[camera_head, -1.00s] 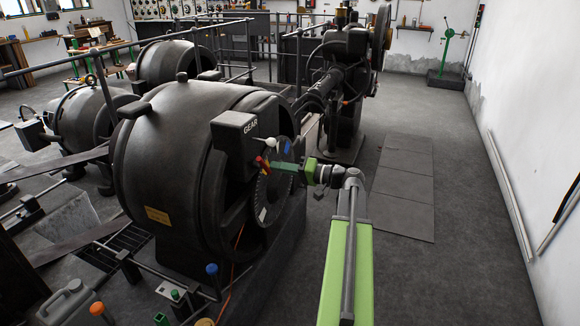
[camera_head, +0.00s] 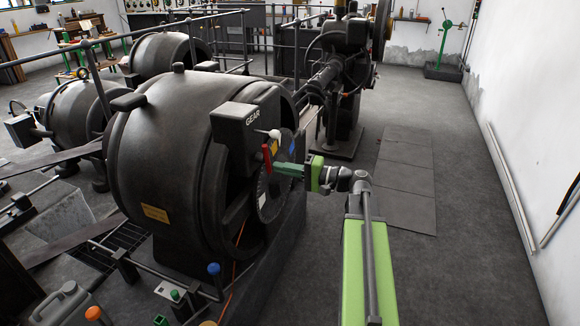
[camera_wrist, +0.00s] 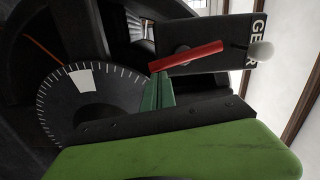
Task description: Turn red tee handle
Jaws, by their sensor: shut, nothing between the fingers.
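The red tee handle (camera_head: 267,158) stands nearly upright in the head view, on the face of the black box marked GEAR (camera_head: 246,122). In the wrist view the red bar (camera_wrist: 190,54) lies across the box front (camera_wrist: 215,42), tilted slightly. My gripper (camera_head: 277,169) has its green fingers shut, with nothing between them. In the wrist view the fingertips (camera_wrist: 158,78) are just below the left end of the red bar, touching or very near it; I cannot tell which. The handle's shaft is mostly hidden behind the bar.
A white-knobbed lever (camera_head: 274,133) sticks out beside the handle; the knob also shows in the wrist view (camera_wrist: 260,51). A graduated dark disc (camera_wrist: 92,98) lies just below and left of the fingers. The large dark dynamo (camera_head: 160,160) stands left. Floor to the right (camera_head: 460,230) is clear.

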